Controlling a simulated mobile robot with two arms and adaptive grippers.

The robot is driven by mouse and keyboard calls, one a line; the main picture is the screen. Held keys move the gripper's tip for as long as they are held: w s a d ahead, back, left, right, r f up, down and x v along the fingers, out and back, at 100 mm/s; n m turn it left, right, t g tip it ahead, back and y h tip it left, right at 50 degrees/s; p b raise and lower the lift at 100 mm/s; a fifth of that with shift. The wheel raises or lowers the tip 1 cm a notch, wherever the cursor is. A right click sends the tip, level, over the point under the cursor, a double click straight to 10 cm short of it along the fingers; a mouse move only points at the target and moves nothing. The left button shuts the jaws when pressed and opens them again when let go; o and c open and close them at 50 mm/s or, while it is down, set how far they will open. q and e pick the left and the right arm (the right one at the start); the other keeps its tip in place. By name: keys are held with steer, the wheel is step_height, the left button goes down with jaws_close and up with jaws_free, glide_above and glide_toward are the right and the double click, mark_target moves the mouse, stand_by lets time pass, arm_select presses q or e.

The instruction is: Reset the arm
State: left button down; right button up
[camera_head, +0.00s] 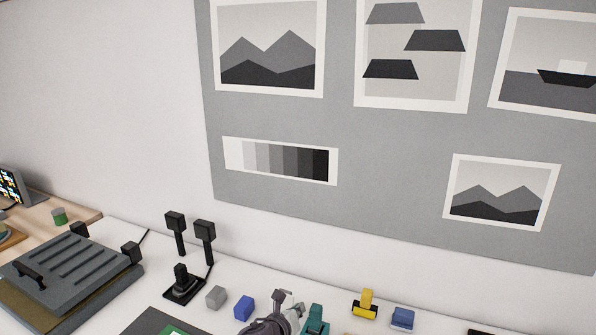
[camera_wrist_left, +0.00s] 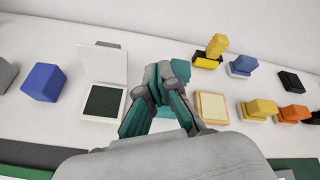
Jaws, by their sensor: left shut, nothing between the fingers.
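My left gripper (camera_head: 287,297) shows at the bottom of the head view, coming up from the lower edge. In the left wrist view its grey and teal fingers (camera_wrist_left: 166,82) meet at the tips, with nothing held between them. They are over the white table, in front of a teal object (camera_wrist_left: 184,118) that they partly hide. An open white-lidded box with a dark pad (camera_wrist_left: 101,101) lies to their left, and a cream block (camera_wrist_left: 211,107) to their right. My right gripper is not in view.
A blue cube (camera_head: 244,308) and a grey cube (camera_head: 216,297) stand left of the gripper. A yellow piece (camera_head: 366,303) and a blue piece (camera_head: 402,318) stand right. A dark ridged press (camera_head: 75,268) and a black joystick-like stand (camera_head: 182,287) are farther left. The wall behind holds pictures.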

arm_select(q)
steer(key=s+f+n+g+y, duration=0.1)
steer(key=s+f+n+g, duration=0.2)
steer(key=s+n, duration=1.5)
steer(key=s+a+n+g+y, duration=0.25)
steer(key=s+a+n, duration=0.45)
steer(key=s+a, duration=0.4)
steer(key=s+a+n+g+y, duration=0.1)
steer(key=s+a+n+g, duration=0.2)
steer(key=s+a+n, duration=0.75)
steer(key=s+d+f+m+b, duration=0.1)
steer(key=s+f+b, duration=0.25)
steer(key=f, duration=1.35)
steer(key=s+d+f+m+b, duration=0.15)
steer(key=f+b, duration=0.35)
steer(key=f, duration=1.3)
steer(key=s+a+f+g+b, duration=0.1)
steer(key=s+a+f+b, duration=0.1)
steer(key=s+f, duration=0.6)
steer(key=s+a+f+g+b, duration=0.1)
steer(key=s+f+b, duration=0.3)
steer(key=s+f, duration=0.4)
step_height(320, 180, down, 5)
steer(key=shift+s+a+f+y, duration=0.15)
steer(key=shift+a+y, duration=0.2)
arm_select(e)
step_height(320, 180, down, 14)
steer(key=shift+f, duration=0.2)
